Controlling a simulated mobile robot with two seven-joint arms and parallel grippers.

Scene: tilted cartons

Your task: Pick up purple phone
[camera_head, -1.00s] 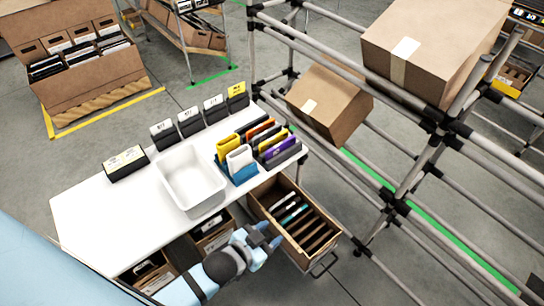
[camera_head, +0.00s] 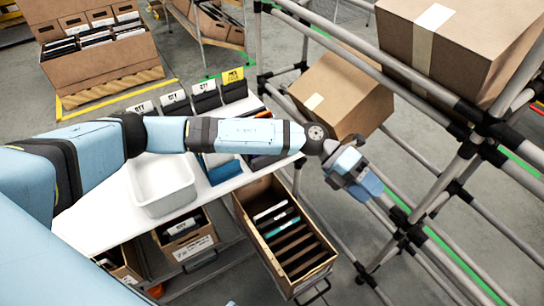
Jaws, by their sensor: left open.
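The purple phone cannot be made out now. The rack of coloured phones on the white table (camera_head: 100,215) is mostly hidden behind my left forearm. Only part of a blue holder (camera_head: 222,172) and some dark edges show below the arm. My left gripper (camera_head: 368,184) is past the table's right end, in front of the metal frame, open and with nothing seen in it. My right gripper is not in view.
A white bin (camera_head: 163,203) stands on the table, with several labelled black holders behind. A pulled-out cardboard drawer (camera_head: 247,222) holds several thin devices. The metal pipe rack (camera_head: 440,205) and a tilted carton (camera_head: 340,92) are close to my left gripper.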

